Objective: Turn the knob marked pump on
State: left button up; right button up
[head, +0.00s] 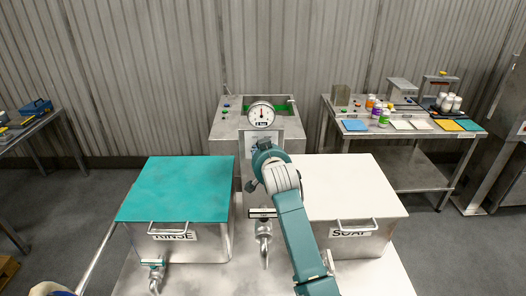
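No knob marked pump can be made out; my arm covers part of the upright metal panel (248,146) below the round gauge (261,114). My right arm reaches up from the bottom, right of centre, and its far end is in front of this panel. Only a small dark part of my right gripper (251,186) seems to show there, so its opening and any contact are hidden. My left gripper is not in view.
A teal-lidded bin marked RINSE (178,190) stands left and a white-lidded SOAP bin (345,185) right. Taps (264,240) and (155,275) stick out in front. A side table (385,134) with bottles and coloured cloths is at the back right.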

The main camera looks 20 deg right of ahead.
jog(key=shift+s+a+f, duration=0.1)
jog(key=shift+a+f, duration=0.05)
jog(key=shift+f, duration=0.4)
jog(key=o, duration=1.1)
jog(key=shift+r, duration=0.2)
jog(key=shift+r, duration=0.1)
jog(key=v, duration=0.7)
jog(key=shift+s, duration=0.2)
